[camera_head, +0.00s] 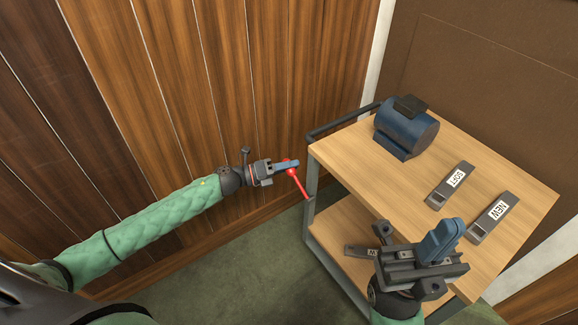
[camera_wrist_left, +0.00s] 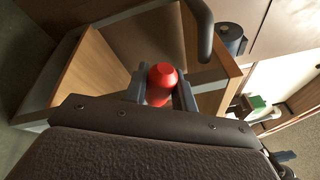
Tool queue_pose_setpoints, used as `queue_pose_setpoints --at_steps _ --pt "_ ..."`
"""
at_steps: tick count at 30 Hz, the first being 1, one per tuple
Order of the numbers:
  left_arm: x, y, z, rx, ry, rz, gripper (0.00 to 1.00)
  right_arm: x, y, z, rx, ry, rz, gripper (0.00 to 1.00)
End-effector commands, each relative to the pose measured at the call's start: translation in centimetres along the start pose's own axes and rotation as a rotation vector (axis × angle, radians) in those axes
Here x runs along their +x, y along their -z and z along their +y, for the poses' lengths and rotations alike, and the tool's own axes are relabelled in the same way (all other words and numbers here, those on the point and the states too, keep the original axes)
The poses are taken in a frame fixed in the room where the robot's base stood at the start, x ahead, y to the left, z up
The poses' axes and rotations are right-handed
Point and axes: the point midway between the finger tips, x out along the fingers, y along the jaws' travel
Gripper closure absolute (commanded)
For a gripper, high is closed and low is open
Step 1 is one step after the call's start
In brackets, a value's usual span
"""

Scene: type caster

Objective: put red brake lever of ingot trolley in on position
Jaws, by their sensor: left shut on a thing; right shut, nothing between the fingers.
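The red brake lever (camera_head: 302,186) is on the left side of the trolley, near its frame post. It slants from its round knob at the upper left down to the right toward the post. My left gripper (camera_head: 289,165) is shut on the knob at the lever's upper end. In the left wrist view the red knob (camera_wrist_left: 161,83) sits between the two fingers (camera_wrist_left: 160,92). My right gripper (camera_head: 444,236) is shut and empty, over the front part of the trolley. The ingot trolley (camera_head: 365,160) has a wooden top, a lower shelf and a grey frame. The lever's pivot is hard to make out.
A blue motor-like cylinder (camera_head: 407,130) stands at the back left of the trolley top. Two labelled grey bars, "SOFT" (camera_head: 451,186) and "NEW" (camera_head: 492,216), lie on the right. A dark handle rail (camera_head: 343,121) runs along the left edge. A wood-panelled wall (camera_head: 230,90) stands behind my left arm.

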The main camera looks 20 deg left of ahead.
Motion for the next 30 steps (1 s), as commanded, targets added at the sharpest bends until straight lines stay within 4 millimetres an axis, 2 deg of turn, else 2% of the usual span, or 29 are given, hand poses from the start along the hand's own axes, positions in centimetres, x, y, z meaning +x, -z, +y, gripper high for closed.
queue_pose_setpoints --at_steps 13,24,30 --pt "-0.4 0.8 3.8 -0.294 0.079 -0.05 1.0 0.0 -0.2 -0.3 0.021 0.0 0.017 1.0" --pt "-0.5 2.9 7.2 -0.623 0.17 -0.103 1.0 0.3 -0.1 -0.1 0.009 0.002 0.011 1.0" --pt "-0.3 4.1 8.5 -0.771 0.212 -0.127 1.0 0.6 -0.1 0.1 -0.007 0.009 0.008 1.0"
